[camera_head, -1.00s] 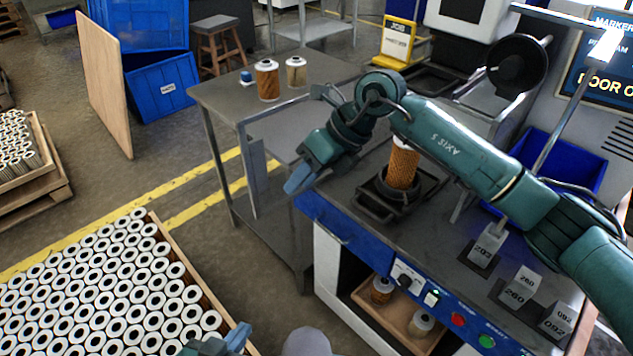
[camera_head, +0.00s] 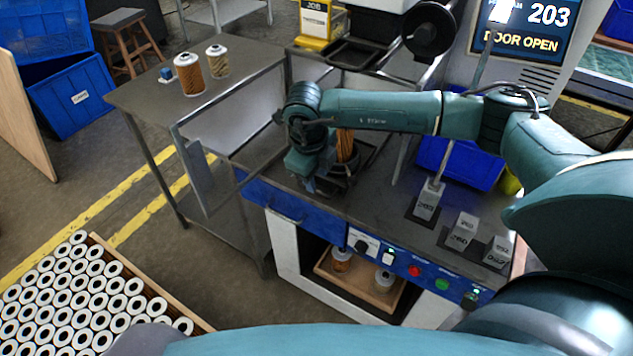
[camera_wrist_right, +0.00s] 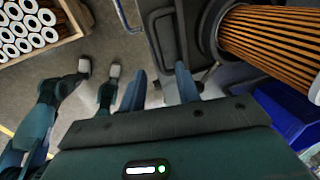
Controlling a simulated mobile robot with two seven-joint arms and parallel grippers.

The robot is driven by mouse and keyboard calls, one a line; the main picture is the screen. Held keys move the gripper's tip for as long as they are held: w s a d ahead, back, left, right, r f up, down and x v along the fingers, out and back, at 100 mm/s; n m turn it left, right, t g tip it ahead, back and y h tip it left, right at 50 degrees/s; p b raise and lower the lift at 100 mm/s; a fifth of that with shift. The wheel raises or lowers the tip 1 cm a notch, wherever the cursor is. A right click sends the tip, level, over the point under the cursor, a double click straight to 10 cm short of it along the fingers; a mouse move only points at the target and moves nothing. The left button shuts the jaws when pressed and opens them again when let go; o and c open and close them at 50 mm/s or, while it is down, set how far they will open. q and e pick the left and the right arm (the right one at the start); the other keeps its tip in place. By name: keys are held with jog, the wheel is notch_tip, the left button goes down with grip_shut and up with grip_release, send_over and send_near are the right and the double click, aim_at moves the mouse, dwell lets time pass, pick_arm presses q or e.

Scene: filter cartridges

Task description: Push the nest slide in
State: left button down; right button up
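The dark nest (camera_head: 343,182) sits on the machine's bench top, partly hidden behind my right wrist. An orange pleated cartridge (camera_head: 346,147) stands upright in it; the cartridge also fills the upper right of the wrist view (camera_wrist_right: 270,42). My right gripper (camera_head: 308,184) points down close beside the nest, on its left. In the wrist view its two blue fingers (camera_wrist_right: 160,88) are apart with nothing held between them. A dark part (camera_wrist_right: 163,38) lies just beyond the fingers; whether they touch it cannot be told. My left gripper is out of sight.
A grey side table (camera_head: 150,98) with two cartridges stands at the left. Numbered blocks (camera_head: 425,204) stand on the bench at right, near a blue bin (camera_head: 460,163). A screen (camera_head: 530,25) reads 203, DOOR OPEN. A crate of cartridges (camera_head: 150,285) is at lower left.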

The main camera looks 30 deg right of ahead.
aim_at(319, 191)
jog(key=shift+w+d+f, duration=0.15)
jog(key=shift+f, duration=0.9)
jog(key=shift+w+d+f, duration=0.1)
jog(key=shift+d+f, duration=0.05)
jog(key=shift+f, duration=0.9)
grip_shut()
